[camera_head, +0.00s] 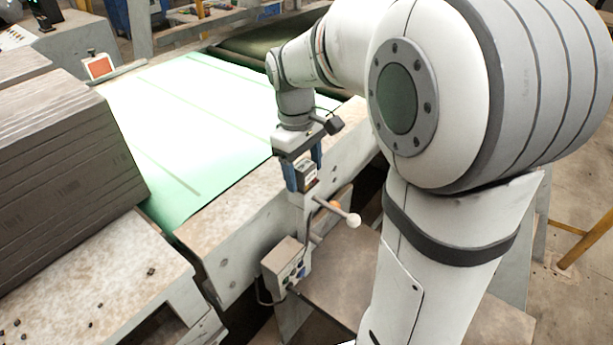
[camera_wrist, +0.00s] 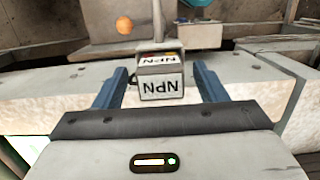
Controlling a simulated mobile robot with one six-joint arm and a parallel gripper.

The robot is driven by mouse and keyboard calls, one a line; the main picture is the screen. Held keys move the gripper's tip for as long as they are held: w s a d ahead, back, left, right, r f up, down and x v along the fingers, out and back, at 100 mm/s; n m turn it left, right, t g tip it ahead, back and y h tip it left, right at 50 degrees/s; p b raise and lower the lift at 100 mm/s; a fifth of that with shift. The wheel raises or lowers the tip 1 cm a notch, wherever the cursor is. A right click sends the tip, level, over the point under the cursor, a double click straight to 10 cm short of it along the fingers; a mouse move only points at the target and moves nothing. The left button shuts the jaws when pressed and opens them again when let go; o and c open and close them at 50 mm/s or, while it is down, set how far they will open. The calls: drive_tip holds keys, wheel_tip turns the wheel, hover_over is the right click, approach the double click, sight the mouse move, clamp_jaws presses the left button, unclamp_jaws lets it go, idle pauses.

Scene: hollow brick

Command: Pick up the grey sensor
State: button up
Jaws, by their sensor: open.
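The grey sensor (camera_wrist: 161,82) is a small box marked "NPN" on its faces, with a bit of red and yellow on top. In the wrist view it sits between the two blue fingers of my gripper (camera_wrist: 160,74), with a visible gap on each side. What lies directly under the sensor is hard to make out.
A conveyor with a green belt (camera_head: 185,125) runs behind the gripper. A lever with a pale ball (camera_head: 353,220) sticks out close by on the right. A grey control box (camera_head: 286,264) hangs below. A stack of brown slabs (camera_head: 62,165) stands at left.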

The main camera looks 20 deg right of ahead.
drive_tip(key=shift+f, duration=0.1)
drive_tip(key=shift+c, duration=0.3)
drive_tip(key=c, duration=1.1)
drive_tip(key=shift+o, duration=0.2)
